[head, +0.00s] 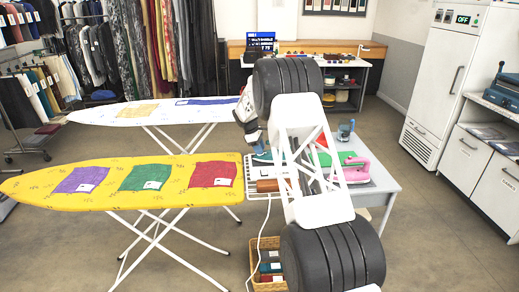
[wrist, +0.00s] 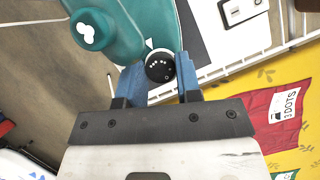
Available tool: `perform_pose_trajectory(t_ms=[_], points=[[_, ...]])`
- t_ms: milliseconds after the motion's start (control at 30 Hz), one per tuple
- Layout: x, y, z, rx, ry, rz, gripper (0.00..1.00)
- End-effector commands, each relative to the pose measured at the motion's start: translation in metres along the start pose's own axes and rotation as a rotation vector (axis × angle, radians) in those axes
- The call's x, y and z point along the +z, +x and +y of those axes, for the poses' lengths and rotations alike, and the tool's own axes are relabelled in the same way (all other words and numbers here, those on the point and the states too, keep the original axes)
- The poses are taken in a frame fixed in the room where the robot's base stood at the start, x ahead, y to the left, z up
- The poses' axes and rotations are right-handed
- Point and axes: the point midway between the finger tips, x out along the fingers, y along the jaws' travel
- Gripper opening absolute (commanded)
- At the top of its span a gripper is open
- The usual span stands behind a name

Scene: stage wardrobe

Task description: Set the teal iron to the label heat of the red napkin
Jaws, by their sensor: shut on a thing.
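The teal iron (wrist: 135,22) fills the top of the wrist view, with a round teal knob on its left part. Its black heat dial (wrist: 160,67) bears white dots, and a white triangle mark sits on the body beside it. My gripper (wrist: 160,76) has its blue fingers shut on the dial, one at each side. The red napkin (head: 212,174) lies flat at the right end of the yellow ironing board. It also shows in the wrist view (wrist: 258,105), with a white label (wrist: 283,106) reading "DOTS"; I cannot read the number surely.
Purple (head: 80,180) and green (head: 145,177) napkins lie on the yellow board (head: 30,187). A pink iron (head: 356,171) stands on the grey table (head: 382,183) right of my arm. A white wire rack (wrist: 235,66) runs close beside the teal iron. A basket (head: 256,262) sits below.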

Motion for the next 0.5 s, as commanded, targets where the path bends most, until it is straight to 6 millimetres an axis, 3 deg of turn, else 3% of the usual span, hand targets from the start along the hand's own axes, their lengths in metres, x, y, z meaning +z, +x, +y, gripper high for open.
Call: perform_pose_trajectory(t_ms=[233,500], points=[[0.0006,0.0003,0.0012,-0.078,0.191,0.001,0.08],[0.0003,0.0001,0.0009,-0.104,0.25,0.0,0.08]])
